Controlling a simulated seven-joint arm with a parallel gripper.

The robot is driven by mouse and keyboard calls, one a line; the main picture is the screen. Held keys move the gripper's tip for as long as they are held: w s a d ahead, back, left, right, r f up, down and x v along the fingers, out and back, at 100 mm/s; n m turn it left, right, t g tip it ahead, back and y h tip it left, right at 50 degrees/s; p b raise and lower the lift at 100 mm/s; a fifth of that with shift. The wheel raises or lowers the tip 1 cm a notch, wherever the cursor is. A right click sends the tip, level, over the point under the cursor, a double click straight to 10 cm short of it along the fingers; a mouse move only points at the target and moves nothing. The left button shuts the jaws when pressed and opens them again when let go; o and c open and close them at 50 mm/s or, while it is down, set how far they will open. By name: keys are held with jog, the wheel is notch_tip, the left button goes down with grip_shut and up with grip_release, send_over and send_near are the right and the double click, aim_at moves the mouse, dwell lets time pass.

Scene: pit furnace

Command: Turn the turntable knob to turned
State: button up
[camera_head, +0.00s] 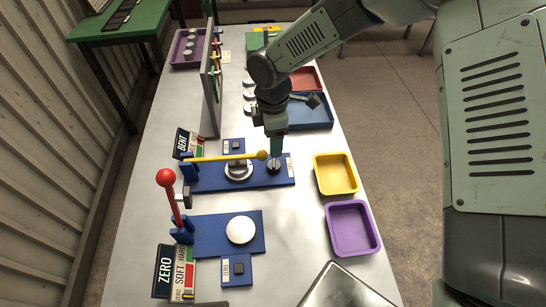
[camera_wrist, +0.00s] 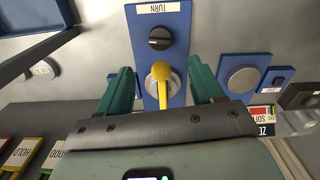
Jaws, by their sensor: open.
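The turntable knob (camera_wrist: 159,38) is a dark round knob on a blue plate (camera_wrist: 178,20) labelled TURN in the wrist view. In the head view the knob (camera_head: 274,168) sits at the right end of the blue plate (camera_head: 211,181), just below my gripper (camera_head: 276,146). My gripper (camera_wrist: 161,66) is open, with its two green fingers apart and nothing held. In the wrist view the knob lies beyond the fingertips, roughly midway between them. A yellow ball-ended lever (camera_head: 215,158) reaches over the plate, and its ball (camera_wrist: 161,71) appears between the fingers. The knob's turn angle is unclear.
A round silver disc (camera_head: 238,171) lies under the yellow lever. A red-ball lever (camera_head: 166,178) and a white button (camera_head: 240,230) stand nearer the front. Yellow (camera_head: 336,189) and purple (camera_head: 374,238) trays are to the right. A grey upright panel (camera_head: 208,100) stands behind left.

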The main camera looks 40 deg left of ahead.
aim_at(273, 162)
notch_tip(273, 162, down, 10)
jog(key=shift+f, duration=0.1)
jog(key=shift+c, duration=0.5)
